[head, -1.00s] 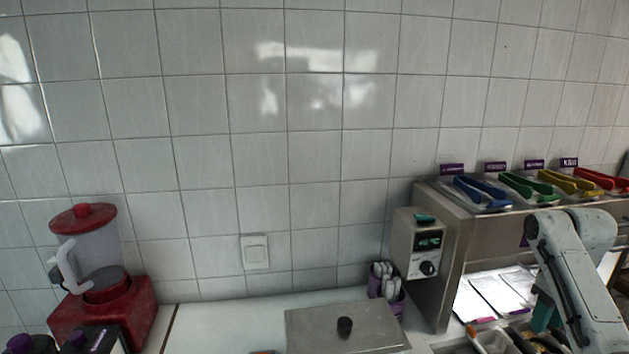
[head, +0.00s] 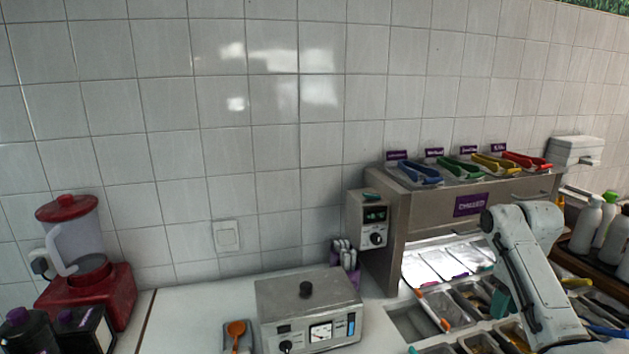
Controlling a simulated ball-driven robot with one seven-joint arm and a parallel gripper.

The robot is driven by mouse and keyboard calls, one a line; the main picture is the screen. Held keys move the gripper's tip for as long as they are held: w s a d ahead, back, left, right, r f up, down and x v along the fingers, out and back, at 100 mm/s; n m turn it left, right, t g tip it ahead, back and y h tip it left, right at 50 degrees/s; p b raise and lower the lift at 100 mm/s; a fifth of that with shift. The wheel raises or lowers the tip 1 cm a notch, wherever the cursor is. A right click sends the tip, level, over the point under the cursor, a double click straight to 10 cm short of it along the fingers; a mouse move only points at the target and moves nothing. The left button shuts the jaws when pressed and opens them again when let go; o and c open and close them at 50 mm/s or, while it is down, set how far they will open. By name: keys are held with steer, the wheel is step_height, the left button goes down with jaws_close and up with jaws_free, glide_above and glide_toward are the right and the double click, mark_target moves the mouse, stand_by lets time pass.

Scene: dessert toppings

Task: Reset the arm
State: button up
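My arm (head: 525,265), pale grey, shows at the right of the head view. It is bent at a joint in front of the steel topping station (head: 435,205) and reaches down over the topping trays (head: 450,310). My gripper cannot be made out; the arm runs down toward the bottom edge, and its end is hidden or out of frame.
Blue, green, yellow and red tongs lie on the station's top, including the blue tongs (head: 416,172). A steel warmer (head: 308,305) and an orange spoon (head: 236,330) are on the counter. A red blender (head: 80,260) stands left. Bottles (head: 588,225) stand right. Counter between blender and warmer is mostly clear.

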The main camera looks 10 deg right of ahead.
steer(key=s+a+f+t, duration=0.1)
steer(key=s+a+f, duration=0.2)
steer(key=a+f, duration=0.35)
steer(key=s+a+f+t+y, duration=0.15)
steer(key=a+f, duration=0.25)
steer(key=a, duration=0.6)
steer(key=s+a+f+t+h, duration=0.1)
steer(key=s+a+f, duration=0.2)
steer(key=a+f, duration=0.35)
steer(key=s+a+r+t, duration=0.1)
steer(key=s+a+r, duration=0.1)
steer(key=s, duration=0.6)
steer(key=s+a+r, duration=0.1)
steer(key=s+a, duration=0.2)
steer(key=s, duration=0.5)
steer(key=s+d+f+g+b, duration=0.1)
steer(key=s+f+g+b, duration=0.1)
steer(key=s+f+b, duration=0.3)
steer(key=s+d+f+g+b, duration=0.1)
steer(key=s+f+b, duration=0.4)
steer(key=f, duration=0.5)
steer(key=shift+s+f+m+g, duration=0.3)
steer(key=shift+s+m+g, duration=0.05)
steer(key=shift+m, duration=0.05)
steer(key=shift+a, duration=0.1)
